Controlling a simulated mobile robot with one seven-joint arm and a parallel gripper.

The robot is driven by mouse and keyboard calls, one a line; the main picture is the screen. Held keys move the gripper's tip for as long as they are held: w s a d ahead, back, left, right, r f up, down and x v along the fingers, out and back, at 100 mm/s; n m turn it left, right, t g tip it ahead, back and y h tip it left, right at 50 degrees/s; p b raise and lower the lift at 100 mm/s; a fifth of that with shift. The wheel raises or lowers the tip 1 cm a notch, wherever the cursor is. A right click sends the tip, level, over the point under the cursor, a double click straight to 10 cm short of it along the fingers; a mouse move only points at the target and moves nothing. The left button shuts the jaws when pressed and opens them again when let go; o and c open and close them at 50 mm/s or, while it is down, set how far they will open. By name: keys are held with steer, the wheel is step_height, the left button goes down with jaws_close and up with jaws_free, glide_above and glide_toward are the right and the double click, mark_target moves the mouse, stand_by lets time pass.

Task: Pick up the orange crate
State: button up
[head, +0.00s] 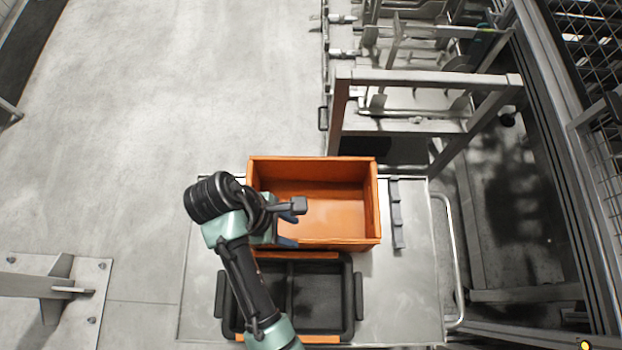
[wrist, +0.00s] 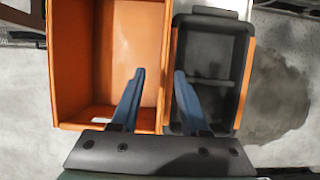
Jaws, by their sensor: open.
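The orange crate (head: 338,215) is an open, empty box on the metal cart top, in the middle of the head view. In the wrist view the crate (wrist: 108,15) fills the left half, its inside facing the camera. My gripper (head: 291,222) is over the crate's left side in the head view. In the wrist view my gripper (wrist: 157,75) is open, with two blue fingers apart. The crate's wall next to the black tray lies in the gap between the fingers in that view. I cannot tell how far above the rim the fingertips are. Nothing is held.
A black divided tray (head: 346,290) with orange strips stands right against the crate on the cart (head: 400,300); it also shows in the wrist view (wrist: 212,30). A grey notched bar (head: 397,215) lies right of the crate. A metal frame (head: 430,80) stands behind.

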mark_target(316, 244)
steer(key=x, duration=0.4)
steer(key=p+x, duration=0.1)
steer(key=x, duration=0.8)
steer(key=shift+s+d+r+p, duration=0.1)
steer(key=shift+s+d+p, duration=0.2)
steer(key=shift+s, duration=0.1)
jaws_close()
steer(key=shift+w+r, duration=0.1)
stand_by(0.7)
